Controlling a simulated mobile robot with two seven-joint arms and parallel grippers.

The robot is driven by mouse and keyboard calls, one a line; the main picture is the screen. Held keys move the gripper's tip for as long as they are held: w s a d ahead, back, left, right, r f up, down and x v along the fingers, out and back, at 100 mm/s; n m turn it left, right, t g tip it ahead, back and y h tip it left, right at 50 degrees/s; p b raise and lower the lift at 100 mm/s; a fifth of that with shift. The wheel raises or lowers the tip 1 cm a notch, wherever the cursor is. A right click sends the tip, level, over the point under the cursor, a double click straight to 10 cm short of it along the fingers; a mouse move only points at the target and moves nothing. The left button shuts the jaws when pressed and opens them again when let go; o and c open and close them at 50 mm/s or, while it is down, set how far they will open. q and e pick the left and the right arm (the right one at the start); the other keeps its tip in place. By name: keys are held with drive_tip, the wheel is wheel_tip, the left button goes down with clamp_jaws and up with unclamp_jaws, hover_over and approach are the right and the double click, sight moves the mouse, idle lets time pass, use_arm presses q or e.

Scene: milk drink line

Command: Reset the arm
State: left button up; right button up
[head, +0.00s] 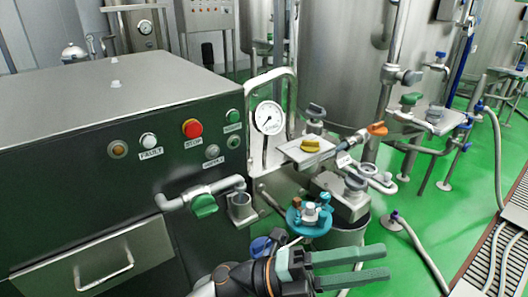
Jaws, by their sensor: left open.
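My left arm comes in at the bottom of the head view. My left gripper (350,268) is at its end, with two green fingers pointing right. The fingers are apart and nothing shows between them. The gripper is in front of and below a round blue fitting (296,222) with small taps on top of a metal drum. I cannot tell if the gripper touches anything. My right gripper is not in view.
A dark control cabinet (60,180) with a red stop button (193,128) and a green-handled tap (204,206) fills the left. Large steel tanks (335,60) stand at the back. Green floor (395,265) is open at right, with hoses.

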use_arm(q)
drive_tip(key=w+a+f+n+t+y, duration=0.55)
drive_tip(key=w+a+n+t, duration=0.4)
drive_tip(key=n+t, duration=0.9)
drive_tip(key=a+f+n+y, duration=0.7)
drive_tip(key=a+f+n, duration=0.1)
drive_tip(key=f, duration=0.2)
drive_tip(key=s+a+f+n+g+y, duration=0.35)
drive_tip(key=s+a+f, duration=0.2)
drive_tip(key=f, duration=0.45)
drive_tip(key=s+a+f+n+g+y, duration=0.3)
drive_tip(key=s+a+f+n, duration=0.15)
drive_tip(key=s+f, duration=0.4)
drive_tip(key=a+r+p, duration=0.3)
drive_tip(key=r+p, duration=0.8)
drive_tip(key=p, duration=0.6)
drive_tip(key=shift+s+a+r+y, duration=0.25)
drive_tip(key=shift+s+r+y, duration=0.05)
drive_tip(key=shift+s, duration=0.1)
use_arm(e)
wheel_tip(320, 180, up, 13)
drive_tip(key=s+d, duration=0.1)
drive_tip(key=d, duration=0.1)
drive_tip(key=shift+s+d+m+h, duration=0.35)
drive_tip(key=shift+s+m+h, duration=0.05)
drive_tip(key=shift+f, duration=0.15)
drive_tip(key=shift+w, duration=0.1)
